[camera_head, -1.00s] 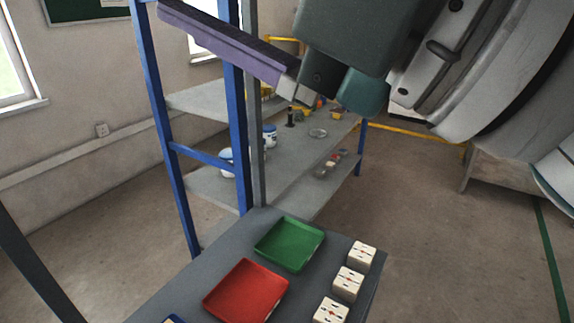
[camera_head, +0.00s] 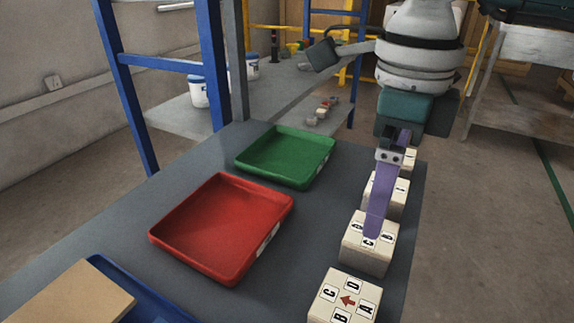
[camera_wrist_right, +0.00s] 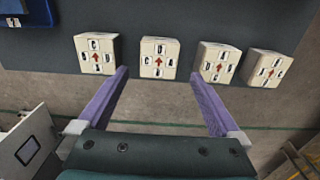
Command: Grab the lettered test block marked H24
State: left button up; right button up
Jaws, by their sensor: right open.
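Several cream test blocks with black letters stand in a row along the table's right side: the nearest block (camera_head: 345,298), a second (camera_head: 362,252), a third (camera_head: 396,200) and a partly hidden farthest one (camera_head: 409,160). The nearest shows C, D, A, B around a red arrow. No H24 mark is legible on any block. My right gripper (camera_head: 381,200) is over the row, its purple finger overlapping the second and third blocks. In the right wrist view my right gripper (camera_wrist_right: 159,74) is open and empty, with one block (camera_wrist_right: 160,68) between and beyond its fingertips. My left gripper is out of view.
A red tray (camera_head: 222,180) and a green tray (camera_head: 244,160) lie left of the blocks. A blue tray (camera_head: 150,303) holding a tan board (camera_head: 75,298) is at the near left. A blue-framed shelf (camera_head: 135,110) stands behind the table.

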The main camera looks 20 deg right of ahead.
aim_at(369, 243)
notch_tip(369, 243, down, 2)
jog(key=shift+s+f, duration=0.15)
notch_tip(369, 243, down, 6)
jog(key=shift+r+b, duration=0.25)
jog(key=shift+b, duration=0.5)
jog(key=shift+r, duration=0.1)
jog(key=c, duration=0.6)
grip_shut()
